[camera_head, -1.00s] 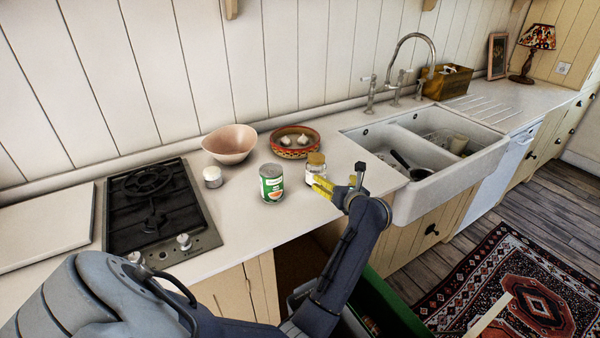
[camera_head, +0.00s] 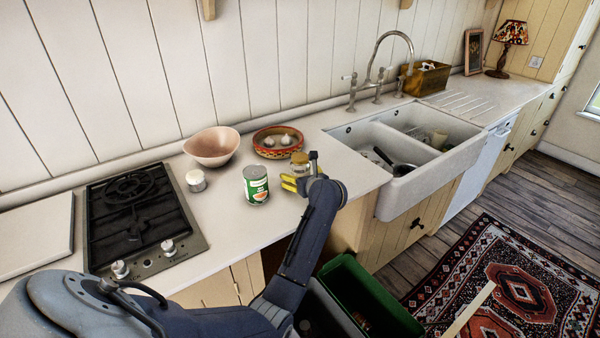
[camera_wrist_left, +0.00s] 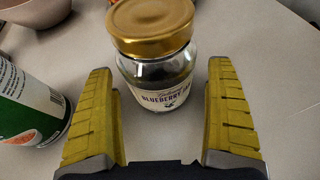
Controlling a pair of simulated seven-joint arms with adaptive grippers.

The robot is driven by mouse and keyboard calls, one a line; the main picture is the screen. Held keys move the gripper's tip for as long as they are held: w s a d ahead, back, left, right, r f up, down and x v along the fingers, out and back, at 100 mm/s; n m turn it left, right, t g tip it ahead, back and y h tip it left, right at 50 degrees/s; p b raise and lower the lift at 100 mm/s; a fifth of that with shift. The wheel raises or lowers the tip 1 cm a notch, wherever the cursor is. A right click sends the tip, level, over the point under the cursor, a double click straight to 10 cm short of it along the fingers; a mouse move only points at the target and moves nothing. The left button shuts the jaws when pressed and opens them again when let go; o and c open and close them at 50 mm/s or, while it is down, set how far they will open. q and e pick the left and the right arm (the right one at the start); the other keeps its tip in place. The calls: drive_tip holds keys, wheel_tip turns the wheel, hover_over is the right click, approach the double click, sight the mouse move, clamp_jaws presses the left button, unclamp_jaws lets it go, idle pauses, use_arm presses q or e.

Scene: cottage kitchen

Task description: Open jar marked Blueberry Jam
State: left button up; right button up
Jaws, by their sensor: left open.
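The jar marked Blueberry Jam (camera_wrist_left: 155,58) stands upright on the counter in the left wrist view. It has a gold lid (camera_wrist_left: 152,22), which appears closed, and a white label. In the head view the jar's gold lid (camera_head: 299,158) shows just beyond my left gripper (camera_head: 289,182), which hides part of the jar. In the left wrist view the yellow fingers of my left gripper (camera_wrist_left: 160,118) are open and empty, with the jar centred ahead between and beyond their tips. My right gripper is not in view.
A green-and-white can (camera_head: 256,186) stands left of the jar, near the left finger. A red-patterned dish (camera_head: 264,151) with garlic is behind, beside a pink bowl (camera_head: 211,147).

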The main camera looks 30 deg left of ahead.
use_arm(q)
drive_tip(key=shift+w+a, duration=0.1)
drive_tip(key=shift+a, duration=0.05)
drive_tip(key=c, duration=1.5)
drive_tip(key=shift+c, duration=0.2)
wheel_tip(320, 180, up, 20)
drive_tip(key=o, duration=0.9)
drive_tip(key=c, duration=1)
